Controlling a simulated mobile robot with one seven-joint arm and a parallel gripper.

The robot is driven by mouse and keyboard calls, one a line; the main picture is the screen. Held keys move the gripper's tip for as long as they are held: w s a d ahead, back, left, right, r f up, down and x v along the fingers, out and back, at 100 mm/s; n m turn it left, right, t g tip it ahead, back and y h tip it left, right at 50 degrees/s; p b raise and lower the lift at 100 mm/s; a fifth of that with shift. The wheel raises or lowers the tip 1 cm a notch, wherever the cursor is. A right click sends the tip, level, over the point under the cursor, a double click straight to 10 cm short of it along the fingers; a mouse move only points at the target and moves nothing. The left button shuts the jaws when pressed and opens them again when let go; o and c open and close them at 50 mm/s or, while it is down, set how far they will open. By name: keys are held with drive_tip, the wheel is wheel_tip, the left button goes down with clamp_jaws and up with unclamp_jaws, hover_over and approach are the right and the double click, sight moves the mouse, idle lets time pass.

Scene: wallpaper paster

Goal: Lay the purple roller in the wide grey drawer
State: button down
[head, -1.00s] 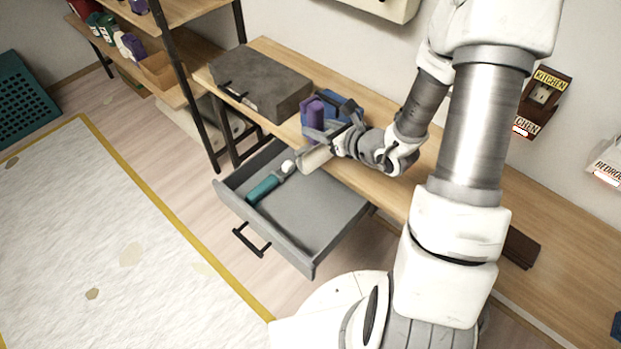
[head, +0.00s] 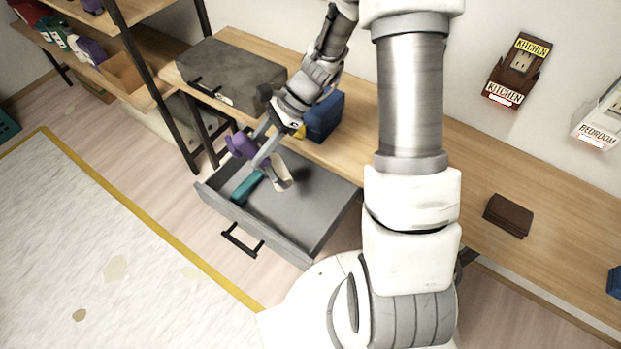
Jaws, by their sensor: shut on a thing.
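The purple roller has a purple part (head: 240,145) and what looks like a cream part (head: 281,173). My gripper (head: 262,149) is shut on it and holds it over the back left of the wide grey drawer (head: 310,212). The roller is tilted, with its purple end up and to the left near the drawer's left side. The drawer is pulled open under the wooden bench. A teal roller (head: 247,187) lies in its left part; its far end is hidden behind the held roller and gripper. I cannot tell whether the held roller touches anything.
The drawer's middle and right floor is bare. A dark grey case (head: 230,72) and a blue object (head: 323,117) stand on the bench (head: 375,125) above. A brown block (head: 508,215) lies farther right. A shelf with a cardboard box (head: 128,72) stands left.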

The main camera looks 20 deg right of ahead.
drive_tip(key=s+d+f+n+h+b, duration=0.1)
drive_tip(key=s+f+n+h, duration=0.3)
drive_tip(key=n, duration=0.7)
drive_tip(key=s+d+f+n+h+b, duration=0.1)
drive_tip(key=s+f+n+h, duration=0.3)
drive_tip(key=n, duration=0.7)
drive_tip(key=w+d+f+n+y, duration=0.1)
drive_tip(key=w+d+f+n, duration=0.1)
drive_tip(key=n, duration=0.4)
drive_tip(key=w+d+f+n+g+y+b, duration=0.1)
drive_tip(key=w+d+f+n, duration=0.1)
drive_tip(key=d+n, duration=0.2)
drive_tip(key=w+d+f+n+y+b, duration=0.1)
drive_tip(key=w+d+f+n, duration=0.1)
drive_tip(key=n, duration=0.5)
drive_tip(key=shift+d+f+n+y, duration=0.4)
drive_tip(key=shift+d, duration=0.45)
drive_tip(key=shift+r, duration=0.15)
drive_tip(key=shift+f+b, duration=2.45)
drive_tip(key=shift+f, duration=1.4)
drive_tip(key=shift+f, duration=0.3)
